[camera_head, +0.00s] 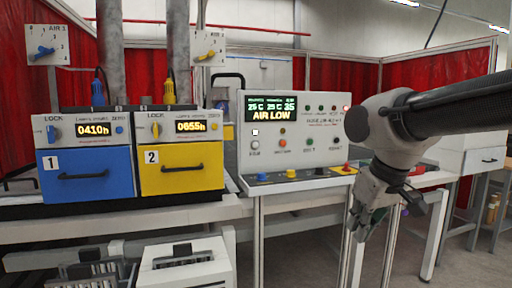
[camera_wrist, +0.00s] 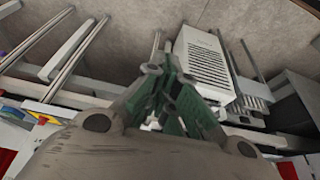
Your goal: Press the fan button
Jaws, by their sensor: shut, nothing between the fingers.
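The white control panel (camera_head: 314,112) stands at the middle of the head view, with a screen (camera_head: 271,108) reading AIR LOW. Its face carries several small buttons and knobs; their labels are too small to read, so I cannot tell which is the fan button. A row of larger buttons, including a blue one (camera_head: 263,177) and a yellow one (camera_head: 291,173), sits on the ledge below. My gripper (camera_head: 361,231) hangs right of the panel, below the ledge level, pointing down, shut and empty. In the wrist view its green fingers (camera_wrist: 172,98) meet, apart from any button.
A blue unit 1 (camera_head: 88,184) and a yellow unit 2 (camera_head: 182,178) stand on the left with lock knobs. Red curtains (camera_head: 345,76) hang behind. A white cabinet (camera_head: 478,159) stands at the right. White table legs and frames are near my gripper; the floor at the lower right is mostly clear.

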